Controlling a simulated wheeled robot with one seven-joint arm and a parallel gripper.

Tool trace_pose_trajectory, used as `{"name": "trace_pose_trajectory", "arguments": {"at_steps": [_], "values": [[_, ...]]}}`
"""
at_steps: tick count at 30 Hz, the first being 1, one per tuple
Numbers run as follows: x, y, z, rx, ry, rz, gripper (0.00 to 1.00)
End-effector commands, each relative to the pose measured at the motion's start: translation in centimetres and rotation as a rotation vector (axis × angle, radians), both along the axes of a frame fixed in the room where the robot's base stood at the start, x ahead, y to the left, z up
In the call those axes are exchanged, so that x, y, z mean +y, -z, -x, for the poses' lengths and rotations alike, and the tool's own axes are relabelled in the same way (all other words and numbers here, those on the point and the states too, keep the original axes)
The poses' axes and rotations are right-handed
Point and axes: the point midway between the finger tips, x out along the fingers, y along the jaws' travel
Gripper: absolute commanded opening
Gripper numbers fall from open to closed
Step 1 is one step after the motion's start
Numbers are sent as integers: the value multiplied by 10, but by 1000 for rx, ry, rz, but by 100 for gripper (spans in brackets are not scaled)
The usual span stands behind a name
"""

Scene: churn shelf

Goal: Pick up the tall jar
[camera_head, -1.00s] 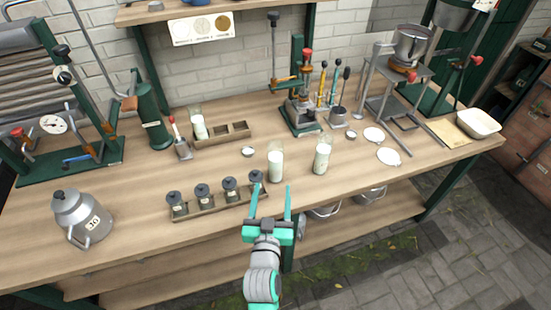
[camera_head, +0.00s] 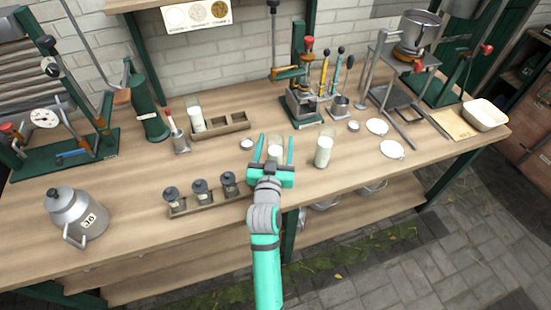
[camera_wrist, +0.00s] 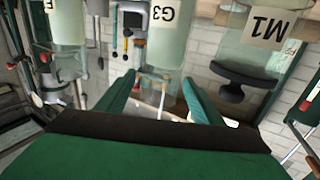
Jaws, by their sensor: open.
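Two clear glass jars of white liquid stand on the bench in the head view. One (camera_head: 277,149) shows between my fingers, its lower part hidden; the other (camera_head: 323,152) stands just to the right. A third white-filled glass (camera_head: 196,119) stands at the left end of a wooden rack. I cannot tell which is the tall jar. My gripper (camera_head: 274,150) is open and overlaps the middle jar; whether the fingers are around it or above it is unclear. In the wrist view, my open fingers (camera_wrist: 160,95) show below a glass vessel labelled G3 (camera_wrist: 155,45).
Small dark-lidded jars (camera_head: 200,190) sit in a wooden holder left of my gripper. A grey can (camera_head: 76,214) stands at left. A green press (camera_head: 303,100) is behind, with white discs (camera_head: 391,149) at right.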

Motion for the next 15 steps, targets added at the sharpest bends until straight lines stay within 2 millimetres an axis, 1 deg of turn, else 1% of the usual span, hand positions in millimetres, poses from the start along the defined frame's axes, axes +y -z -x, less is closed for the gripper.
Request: {"name": "trace_pose_trajectory", "arguments": {"at_steps": [1, 3, 7, 10, 15], "values": [[-2, 0, -9, -1, 1, -1, 61], [-3, 1, -19, -1, 0, -1, 61], [-4, 1, -33, -1, -1, -1, 61], [-6, 1, -37, -2, 0, 0, 61], [-6, 2, -38, -1, 0, 0, 61]]}}
